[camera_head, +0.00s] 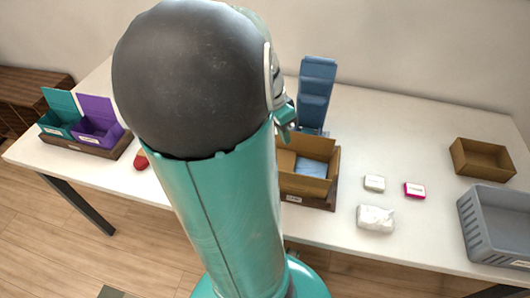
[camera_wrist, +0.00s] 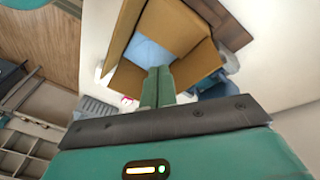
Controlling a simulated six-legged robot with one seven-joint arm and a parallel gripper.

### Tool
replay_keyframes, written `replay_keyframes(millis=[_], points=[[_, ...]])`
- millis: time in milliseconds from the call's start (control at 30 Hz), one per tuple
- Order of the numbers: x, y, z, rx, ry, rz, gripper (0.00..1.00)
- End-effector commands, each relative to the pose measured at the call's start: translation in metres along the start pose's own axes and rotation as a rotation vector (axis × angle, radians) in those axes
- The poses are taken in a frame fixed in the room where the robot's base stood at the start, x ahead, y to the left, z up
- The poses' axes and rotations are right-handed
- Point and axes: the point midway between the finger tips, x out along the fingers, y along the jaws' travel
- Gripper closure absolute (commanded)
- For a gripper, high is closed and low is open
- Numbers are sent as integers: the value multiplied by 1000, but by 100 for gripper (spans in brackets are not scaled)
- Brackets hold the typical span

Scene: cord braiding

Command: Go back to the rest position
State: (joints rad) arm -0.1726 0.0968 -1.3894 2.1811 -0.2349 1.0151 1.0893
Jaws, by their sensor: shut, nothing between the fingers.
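My gripper (camera_wrist: 159,72) shows in the wrist view with its two teal fingers side by side, shut and empty. Its fingertips overlap the near edge of an open cardboard box (camera_wrist: 192,66) in that view; I cannot tell whether they touch it. The box also shows in the head view (camera_head: 318,188), at the middle of the table, with a light blue item (camera_head: 311,168) lying inside. In the head view my large arm covers the middle of the picture and hides part of the box. Only a small teal part shows beyond the arm, and the fingertips cannot be made out there.
A blue stepped holder (camera_head: 317,88) stands behind the box. Teal (camera_head: 60,118) and purple (camera_head: 98,122) bins sit at left near a red item (camera_head: 140,160). At right are a white packet (camera_head: 376,219), small white and pink boxes, a brown tray (camera_head: 483,159) and a grey crate (camera_head: 490,235).

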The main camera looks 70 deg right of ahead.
Motion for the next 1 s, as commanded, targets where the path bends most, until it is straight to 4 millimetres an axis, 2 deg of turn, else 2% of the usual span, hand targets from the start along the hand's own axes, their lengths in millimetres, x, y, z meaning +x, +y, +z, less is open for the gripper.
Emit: replay_keyframes(millis=[367,467,567,700,767,867,1000], points=[[0,-1,1,-5,-2,-2,100],[0,-7,14,-65,-23,-23,100],[-5,-22,47,-217,-66,-79,100],[-27,-40,120,-548,-128,-214,100],[-42,-42,151,-696,-139,-282,100],[-69,-38,201,-940,-133,-398,100],[-110,-14,262,-1269,-71,-560,100]])
